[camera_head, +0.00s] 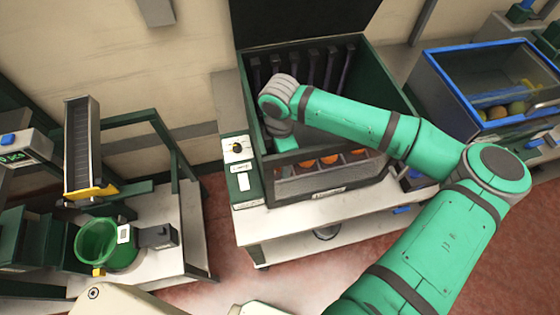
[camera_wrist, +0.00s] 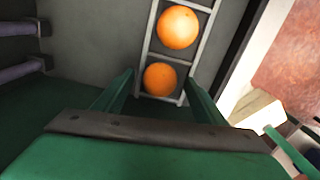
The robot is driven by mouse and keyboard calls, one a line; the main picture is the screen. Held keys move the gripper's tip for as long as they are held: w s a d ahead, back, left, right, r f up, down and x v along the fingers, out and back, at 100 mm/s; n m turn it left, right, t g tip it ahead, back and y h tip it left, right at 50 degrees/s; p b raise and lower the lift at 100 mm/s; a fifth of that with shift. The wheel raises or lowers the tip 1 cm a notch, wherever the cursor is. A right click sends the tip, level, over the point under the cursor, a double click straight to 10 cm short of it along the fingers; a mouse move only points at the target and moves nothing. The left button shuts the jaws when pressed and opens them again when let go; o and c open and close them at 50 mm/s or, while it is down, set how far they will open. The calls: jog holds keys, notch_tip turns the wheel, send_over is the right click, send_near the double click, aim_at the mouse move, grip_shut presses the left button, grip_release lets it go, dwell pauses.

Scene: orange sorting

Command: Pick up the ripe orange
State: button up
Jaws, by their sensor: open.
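Two oranges show in the wrist view, in a row in a pale slotted rack (camera_wrist: 147,46). The nearer orange (camera_wrist: 160,79) lies just beyond the tips of my gripper (camera_wrist: 158,84), roughly centred between them. The farther orange (camera_wrist: 178,27) sits in the adjoining slot. My gripper's two green fingers are apart with nothing held. In the head view my arm reaches into a dark green open box (camera_head: 395,85), and several oranges (camera_head: 330,160) show low behind its front. My fingertips are hidden there.
The box stands on a white table (camera_head: 300,220). A blue-rimmed clear bin (camera_head: 490,75) with fruit is at the right. A green bucket (camera_head: 95,240) and a chute (camera_head: 78,145) are at the left. Dark bars (camera_wrist: 22,70) line the box's inside at the wrist view's left.

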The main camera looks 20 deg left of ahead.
jog(key=c, duration=1.1)
jog(key=shift+c, duration=0.4)
jog(key=shift+r, duration=0.1)
